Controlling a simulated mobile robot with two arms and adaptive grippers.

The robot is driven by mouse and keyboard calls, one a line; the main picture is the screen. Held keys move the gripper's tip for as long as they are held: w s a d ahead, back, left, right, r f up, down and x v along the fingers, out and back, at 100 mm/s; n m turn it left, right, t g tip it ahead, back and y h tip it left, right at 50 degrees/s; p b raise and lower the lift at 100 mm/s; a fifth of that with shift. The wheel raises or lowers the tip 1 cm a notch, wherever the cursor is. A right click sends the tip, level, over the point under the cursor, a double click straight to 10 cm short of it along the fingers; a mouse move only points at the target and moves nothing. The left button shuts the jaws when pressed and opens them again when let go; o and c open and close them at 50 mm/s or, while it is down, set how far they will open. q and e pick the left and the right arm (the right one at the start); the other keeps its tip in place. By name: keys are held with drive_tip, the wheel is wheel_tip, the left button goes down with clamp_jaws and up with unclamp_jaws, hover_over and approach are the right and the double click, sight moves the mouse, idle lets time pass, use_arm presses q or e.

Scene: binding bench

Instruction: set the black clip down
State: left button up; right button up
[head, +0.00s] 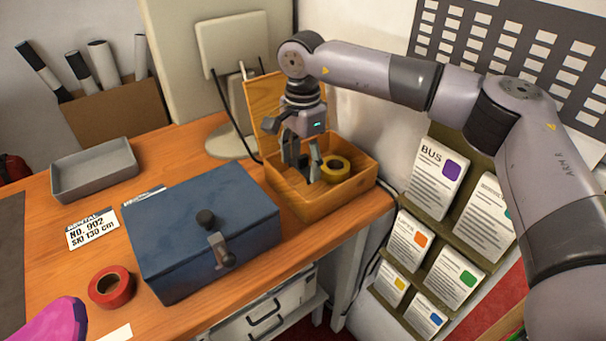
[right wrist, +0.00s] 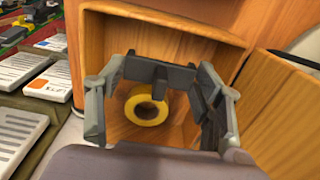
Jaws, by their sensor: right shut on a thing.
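My right gripper (head: 303,165) is above and partly inside an open wooden box (head: 330,206) at the right end of the bench. Its fingers are shut on the black clip (right wrist: 157,75), a dark bar with a small tab that spans the fingertips in the right wrist view. In the head view the clip is small and mostly hidden by the fingers. The right wrist view looks into the box, where a yellow tape roll (right wrist: 146,107) lies on the floor beyond the clip.
A blue metal box (head: 190,225) stands left of the wooden box. A red tape roll (head: 111,287), a label card (head: 92,229) and an empty grey tray (head: 95,171) are farther left. The wooden box's raised lid (head: 262,98) stands behind it. A wall rack holds leaflets (head: 438,180).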

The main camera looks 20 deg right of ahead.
sight(303, 169)
drive_tip(key=shift+f, duration=0.55)
wheel_tip(303, 169, down, 3)
drive_tip(key=shift+f+p, duration=0.2)
drive_tip(key=shift+p, duration=0.25)
drive_tip(key=shift+f, duration=0.25)
use_arm(q)
drive_tip(key=shift+s+r, duration=0.3)
drive_tip(key=shift+r, duration=0.15)
drive_tip(key=shift+f, duration=0.1)
use_arm(e)
drive_tip(key=shift+f, duration=0.1)
drive_tip(key=shift+f, duration=0.15)
drive_tip(key=o, duration=1.1)
